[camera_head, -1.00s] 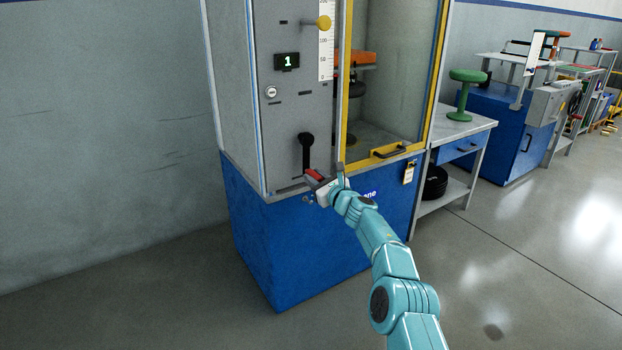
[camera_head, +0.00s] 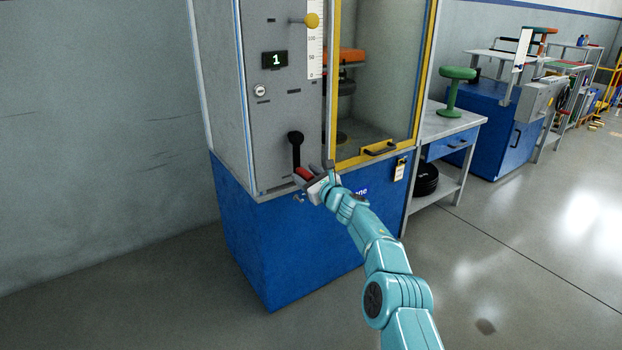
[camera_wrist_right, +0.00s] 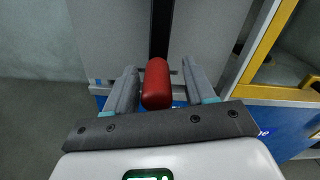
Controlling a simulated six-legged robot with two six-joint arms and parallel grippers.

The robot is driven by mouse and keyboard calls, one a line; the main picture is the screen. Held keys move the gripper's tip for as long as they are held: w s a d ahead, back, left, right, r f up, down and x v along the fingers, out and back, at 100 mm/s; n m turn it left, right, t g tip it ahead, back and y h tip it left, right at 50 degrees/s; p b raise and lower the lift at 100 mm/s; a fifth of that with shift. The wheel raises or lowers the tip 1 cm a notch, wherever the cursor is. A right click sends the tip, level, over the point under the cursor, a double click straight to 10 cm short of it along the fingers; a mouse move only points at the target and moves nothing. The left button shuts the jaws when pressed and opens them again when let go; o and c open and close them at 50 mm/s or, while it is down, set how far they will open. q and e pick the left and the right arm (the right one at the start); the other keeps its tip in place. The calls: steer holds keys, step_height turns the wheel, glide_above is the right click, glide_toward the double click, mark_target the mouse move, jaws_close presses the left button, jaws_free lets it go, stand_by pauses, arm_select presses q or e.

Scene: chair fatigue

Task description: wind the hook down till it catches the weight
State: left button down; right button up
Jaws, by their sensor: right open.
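The crank on the grey panel has a black arm (camera_head: 295,148) hanging down to a red grip (camera_head: 304,173). My right gripper (camera_head: 314,172) is at the crank's lower end. In the right wrist view the red grip (camera_wrist_right: 157,84) lies between my two open fingers, with a small gap visible on each side. I cannot make out the hook. My left gripper is not in view.
A yellow knob (camera_head: 312,20), a scale and a display (camera_head: 275,60) reading 1 are above the crank. A side table (camera_head: 450,128) holds a green stool (camera_head: 456,90). The floor in front is clear.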

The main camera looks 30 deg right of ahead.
steer(key=shift+s+f, duration=0.1)
steer(key=s+b, duration=0.1)
steer(key=b, duration=0.2)
steer(key=s+b, duration=0.1)
steer(key=shift+s+f+b, duration=0.25)
steer(key=shift+s+b, duration=0.1)
steer(key=shift+b, duration=0.05)
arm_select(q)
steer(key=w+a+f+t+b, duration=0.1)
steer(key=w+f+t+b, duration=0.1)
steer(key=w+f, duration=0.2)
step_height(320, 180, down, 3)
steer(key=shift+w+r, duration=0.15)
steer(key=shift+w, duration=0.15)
arm_select(e)
steer(key=s, duration=1.3)
steer(key=shift+s+d+r, duration=0.25)
steer(key=shift+r, duration=0.15)
